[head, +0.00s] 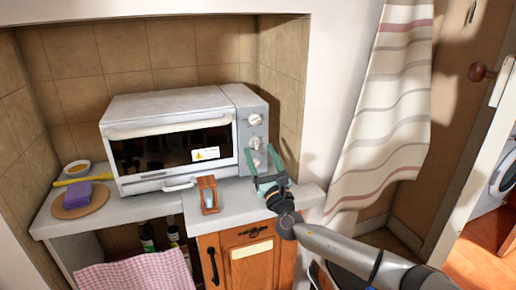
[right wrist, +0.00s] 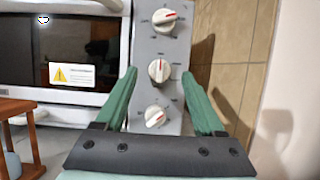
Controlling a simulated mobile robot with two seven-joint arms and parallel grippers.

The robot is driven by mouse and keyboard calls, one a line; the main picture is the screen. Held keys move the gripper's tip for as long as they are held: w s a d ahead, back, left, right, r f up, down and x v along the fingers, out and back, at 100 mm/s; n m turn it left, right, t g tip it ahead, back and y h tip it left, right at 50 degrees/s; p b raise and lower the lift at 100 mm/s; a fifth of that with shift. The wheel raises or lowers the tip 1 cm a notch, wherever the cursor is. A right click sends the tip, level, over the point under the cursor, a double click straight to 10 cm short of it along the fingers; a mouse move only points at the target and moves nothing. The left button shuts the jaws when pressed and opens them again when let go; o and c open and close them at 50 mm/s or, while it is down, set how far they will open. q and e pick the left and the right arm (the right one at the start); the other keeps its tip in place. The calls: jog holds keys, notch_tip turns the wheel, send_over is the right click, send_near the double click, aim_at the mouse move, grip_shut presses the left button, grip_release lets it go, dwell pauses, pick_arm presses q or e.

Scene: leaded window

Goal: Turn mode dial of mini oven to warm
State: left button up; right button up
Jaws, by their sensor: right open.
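The mini oven (head: 150,108) is white with a dark glass door and stands on the counter against the tiled wall. Its grey control panel at the right carries three white dials in a column: top (head: 255,119) (right wrist: 164,17), middle (head: 256,143) (right wrist: 158,70) and bottom (head: 256,165) (right wrist: 155,115). Each has a red pointer mark. The labels are too small to read, so I cannot tell which dial sets the mode. My right gripper (head: 262,153) is open and empty in front of the panel. In the right wrist view, its green fingers flank the middle and bottom dials. My left gripper is not in view.
A wooden holder (head: 208,195) stands on the counter left of my right gripper. A purple sponge (head: 77,195) lies on a round board (head: 84,206) at the left. A striped curtain (head: 385,100) hangs at the right. The tiled side wall (head: 283,75) is close beside the panel.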

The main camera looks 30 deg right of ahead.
aim_at(255, 144)
jog(key=shift+x, duration=1.1)
jog(key=shift+c, duration=0.3)
grip_shut()
